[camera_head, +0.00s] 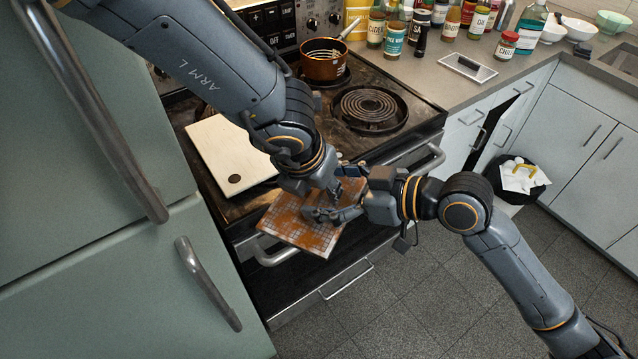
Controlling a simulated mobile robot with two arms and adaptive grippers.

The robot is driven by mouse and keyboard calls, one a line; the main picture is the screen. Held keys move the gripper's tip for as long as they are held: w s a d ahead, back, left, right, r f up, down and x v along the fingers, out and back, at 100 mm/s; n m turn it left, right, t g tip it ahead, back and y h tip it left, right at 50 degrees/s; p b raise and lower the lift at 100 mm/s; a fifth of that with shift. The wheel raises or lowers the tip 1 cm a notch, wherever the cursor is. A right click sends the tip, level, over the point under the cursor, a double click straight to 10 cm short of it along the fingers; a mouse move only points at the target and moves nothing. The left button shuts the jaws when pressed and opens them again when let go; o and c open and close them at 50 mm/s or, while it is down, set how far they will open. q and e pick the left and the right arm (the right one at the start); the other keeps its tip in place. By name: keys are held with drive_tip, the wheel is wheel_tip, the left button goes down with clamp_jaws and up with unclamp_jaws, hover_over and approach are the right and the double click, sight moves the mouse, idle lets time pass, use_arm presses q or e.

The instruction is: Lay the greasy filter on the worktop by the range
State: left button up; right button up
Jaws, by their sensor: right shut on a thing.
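The greasy filter (297,225) is a flat mesh panel with orange-brown grime, held tilted in front of the range (400,151). My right gripper (322,213) comes in from the right and is shut on the filter near its right side. My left gripper (340,190) is right beside it at the filter's upper right edge. The two grippers overlap in view, so the left one's jaw opening and any contact are unclear. The grey worktop (427,77) lies to the right of the range.
A copper pot (323,65) stands on a rear burner, and a pale board (222,150) lies on the range's left side. Bottles (394,38) and a metal-framed plate (467,68) occupy the worktop. Its strip near the range is clear. A black bin (518,180) stands below.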

use_arm(q)
clamp_jaws()
use_arm(e)
drive_tip(key=o, duration=1)
drive_tip(key=shift+o, duration=0.3)
drive_tip(key=shift+d, duration=0.1)
